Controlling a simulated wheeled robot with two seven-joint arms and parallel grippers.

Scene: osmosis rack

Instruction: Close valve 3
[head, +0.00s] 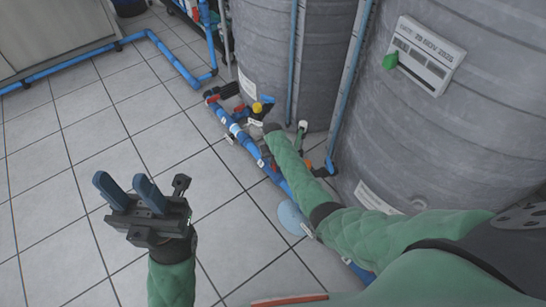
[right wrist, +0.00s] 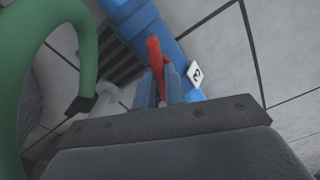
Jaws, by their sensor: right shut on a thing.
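In the right wrist view, a red valve handle (right wrist: 155,54) stands up between the two blue fingers of my right gripper (right wrist: 166,80), which is shut on it. A white tag (right wrist: 194,74) beside it, on a blue pipe (right wrist: 146,30), carries a number that looks like a 3. In the head view, my right arm reaches to the pipe run and hides most of its gripper and the held handle. My left gripper (head: 122,182) is open and empty above the floor, its blue fingers apart.
Two large grey tanks (head: 425,130) (head: 283,40) stand behind the blue floor pipe (head: 225,119). Other fittings show red (head: 212,99), yellow (head: 257,107) and orange (head: 308,164) parts. Tiled floor (head: 95,145) is clear at the left.

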